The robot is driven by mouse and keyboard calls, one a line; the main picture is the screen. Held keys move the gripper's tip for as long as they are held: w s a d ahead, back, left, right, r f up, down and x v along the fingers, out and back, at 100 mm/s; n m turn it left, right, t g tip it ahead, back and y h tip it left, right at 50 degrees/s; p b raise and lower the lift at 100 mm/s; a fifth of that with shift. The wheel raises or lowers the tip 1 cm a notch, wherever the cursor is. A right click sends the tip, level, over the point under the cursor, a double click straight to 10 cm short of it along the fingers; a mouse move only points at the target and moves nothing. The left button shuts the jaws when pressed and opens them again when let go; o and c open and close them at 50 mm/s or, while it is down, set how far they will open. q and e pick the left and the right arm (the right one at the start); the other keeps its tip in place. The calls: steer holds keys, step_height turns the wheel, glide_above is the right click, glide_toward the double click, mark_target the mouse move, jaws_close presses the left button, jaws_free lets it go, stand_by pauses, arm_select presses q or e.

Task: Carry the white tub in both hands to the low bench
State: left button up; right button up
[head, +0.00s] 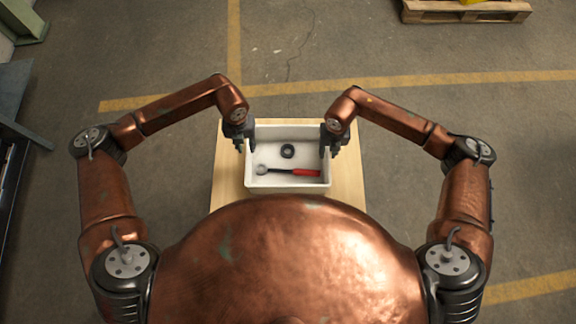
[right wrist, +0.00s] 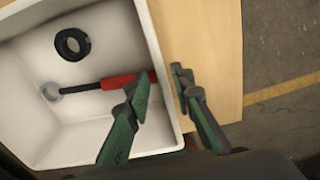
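The white tub (head: 288,188) sits on a light wooden top (head: 230,185) in front of my body. In it lie a wrench with a red handle (head: 305,172) and a dark ring (head: 287,151). My left gripper (head: 245,146) is at the tub's left wall, its fingers apart on either side of the rim. My right gripper (head: 329,149) is at the right wall. In the right wrist view its fingers (right wrist: 160,78) are apart, one inside the tub (right wrist: 100,18) and one outside, with small gaps to the wall. I cannot tell whether the wooden top is the low bench.
A wooden pallet (head: 466,12) with something yellow on it lies at the top right. Grey-green furniture (head: 22,22) and a dark unit (head: 14,130) stand at the left edge.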

steer(key=shift+r, duration=2.05)
